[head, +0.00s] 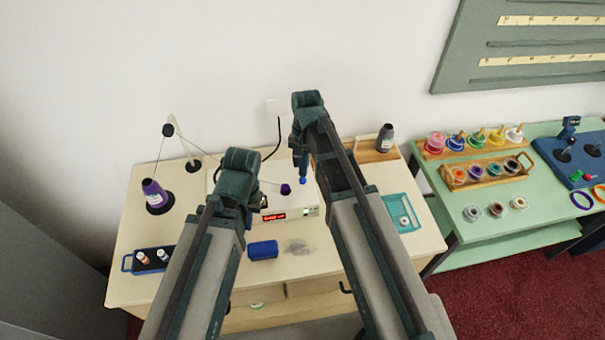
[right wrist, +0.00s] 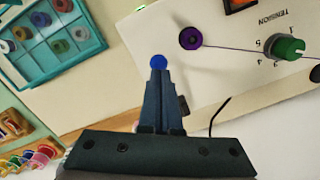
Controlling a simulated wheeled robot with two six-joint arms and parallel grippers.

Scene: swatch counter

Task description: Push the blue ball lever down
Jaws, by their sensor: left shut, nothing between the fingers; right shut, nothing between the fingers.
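The blue ball lever (head: 303,181) shows as a small blue ball on the white machine (head: 297,213), just below my right gripper (head: 303,172) in the head view. In the right wrist view the blue ball (right wrist: 158,61) sits right at the tips of my shut right gripper (right wrist: 158,72), which partly cover it. I cannot tell whether they touch. The lever's arm is hidden. My left gripper (head: 263,203) is shut and empty, in front of the machine's left part.
The machine has a red display (head: 273,217), a purple piece (head: 286,188) with a thread, and a green tension dial (right wrist: 285,47). A purple cone (head: 155,194) stands left. A blue box (head: 263,250) lies in front. A teal tray (head: 402,212) is at right.

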